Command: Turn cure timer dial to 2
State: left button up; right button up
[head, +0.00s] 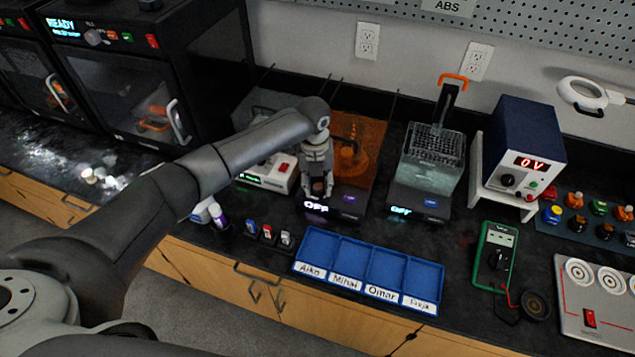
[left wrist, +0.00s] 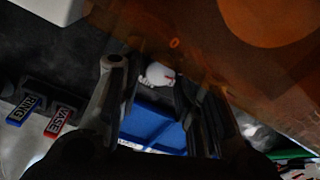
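The cure box with an orange see-through cover (head: 358,140) stands at the back middle of the bench, its front display (head: 316,206) reading OFF. My left gripper (head: 318,190) points down at the front of this box and hides the dial in the head view. In the left wrist view, a white dial with a red mark (left wrist: 158,76) shows between the fingers of my left gripper (left wrist: 155,90). The fingers are spread on both sides of the dial. I cannot tell whether they touch it. My right gripper is not in view.
A blue tray with name labels (head: 368,270) lies in front. Small labelled holders (head: 268,233) and a purple-white bottle (head: 217,214) stand left of it.

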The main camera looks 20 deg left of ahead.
aim_at(316, 187)
pick_arm(q)
notch_tip(316, 187, up, 12)
jog(key=shift+a, duration=0.25)
dwell(0.5)
jog(key=shift+s+f, duration=0.1)
